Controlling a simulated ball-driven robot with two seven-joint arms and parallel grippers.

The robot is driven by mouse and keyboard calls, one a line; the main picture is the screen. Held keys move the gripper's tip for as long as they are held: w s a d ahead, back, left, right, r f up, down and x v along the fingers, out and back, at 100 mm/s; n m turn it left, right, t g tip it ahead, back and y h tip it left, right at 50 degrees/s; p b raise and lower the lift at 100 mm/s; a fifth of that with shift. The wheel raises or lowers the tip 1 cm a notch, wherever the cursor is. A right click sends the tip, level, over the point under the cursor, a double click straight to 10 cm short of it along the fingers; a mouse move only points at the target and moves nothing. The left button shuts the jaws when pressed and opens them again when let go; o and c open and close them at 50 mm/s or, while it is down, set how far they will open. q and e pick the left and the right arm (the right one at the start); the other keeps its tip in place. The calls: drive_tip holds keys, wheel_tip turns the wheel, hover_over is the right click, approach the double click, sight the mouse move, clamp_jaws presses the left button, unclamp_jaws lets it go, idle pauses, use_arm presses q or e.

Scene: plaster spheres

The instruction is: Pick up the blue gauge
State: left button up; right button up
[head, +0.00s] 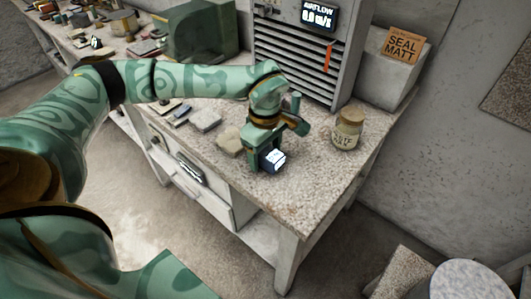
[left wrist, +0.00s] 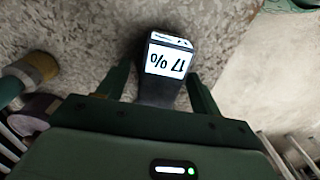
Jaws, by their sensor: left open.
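The blue gauge (head: 273,160) stands on the speckled bench top (head: 290,195) near its front edge; its lit white display faces up and shows in the head view. In the left wrist view the gauge (left wrist: 168,62) has a dark body and a bright screen reading 17 %, upside down. My left gripper (head: 262,152) is open, pointing down at the gauge. In the left wrist view its two fingers (left wrist: 160,88) lie on either side of the gauge's lower part, with small gaps visible. The gauge's lower body is partly hidden by the gripper. My right gripper is not in view.
A corked, labelled jar (head: 347,130) stands to the right of the gauge. A slatted airflow cabinet (head: 300,55) stands behind.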

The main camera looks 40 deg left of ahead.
sight(266, 149)
use_arm(q)
drive_tip(key=shift+f, duration=0.25)
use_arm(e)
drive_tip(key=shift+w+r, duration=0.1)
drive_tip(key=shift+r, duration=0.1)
use_arm(q)
drive_tip(key=c, duration=1.3)
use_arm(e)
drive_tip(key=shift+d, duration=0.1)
use_arm(q)
drive_tip(key=shift+o, duration=0.2)
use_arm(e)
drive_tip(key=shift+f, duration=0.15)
